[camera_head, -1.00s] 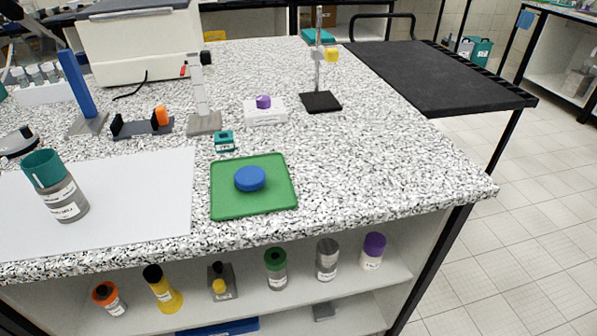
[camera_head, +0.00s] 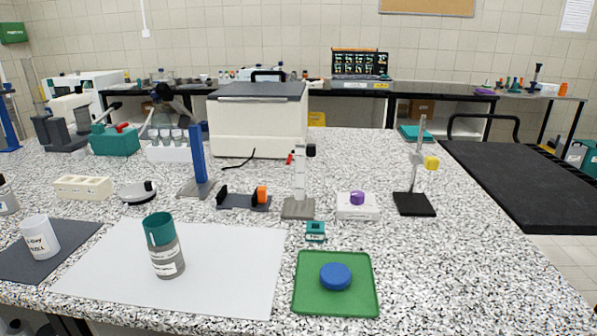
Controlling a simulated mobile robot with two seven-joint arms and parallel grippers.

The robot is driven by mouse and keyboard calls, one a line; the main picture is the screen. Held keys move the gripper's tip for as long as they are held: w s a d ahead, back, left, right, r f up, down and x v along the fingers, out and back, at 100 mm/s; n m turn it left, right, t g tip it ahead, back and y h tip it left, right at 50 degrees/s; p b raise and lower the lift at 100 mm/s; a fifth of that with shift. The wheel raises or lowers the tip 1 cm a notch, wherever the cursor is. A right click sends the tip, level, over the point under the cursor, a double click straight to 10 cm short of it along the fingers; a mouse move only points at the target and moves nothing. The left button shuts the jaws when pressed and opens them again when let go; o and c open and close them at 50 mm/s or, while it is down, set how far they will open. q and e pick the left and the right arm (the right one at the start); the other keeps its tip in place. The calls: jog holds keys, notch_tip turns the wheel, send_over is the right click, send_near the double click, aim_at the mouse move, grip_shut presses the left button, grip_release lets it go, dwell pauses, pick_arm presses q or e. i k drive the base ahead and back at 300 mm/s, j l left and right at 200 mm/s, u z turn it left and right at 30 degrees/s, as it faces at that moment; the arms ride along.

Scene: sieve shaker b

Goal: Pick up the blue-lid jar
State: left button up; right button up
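A round, flat blue lid (camera_head: 335,276) lies on the green mat (camera_head: 303,301) near the front edge of the speckled bench. I see no jar body under it, and I cannot tell if it belongs to a jar. No blue-lidded jar shows plainly. Neither of my grippers is in view.
A white jar (camera_head: 39,237) stands on a dark mat (camera_head: 73,259) at left. A small teal block (camera_head: 316,232), a purple-topped scale (camera_head: 357,206) and stands line the middle. A large white machine (camera_head: 258,129) stands behind. A black cart (camera_head: 525,190) adjoins at right.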

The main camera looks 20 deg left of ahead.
aim_at(36, 230)
jog(key=u, duration=2.1)
jog(key=i+j+z, duration=0.2)
jog(key=j, duration=0.25)
jog(key=i+j+z, duration=0.2)
jog(key=j, duration=0.25)
jog(key=j+z, duration=0.2)
jog(key=j, duration=0.25)
jog(key=i+j+z, duration=0.2)
jog(key=j, duration=0.3)
jog(key=k, duration=0.05)
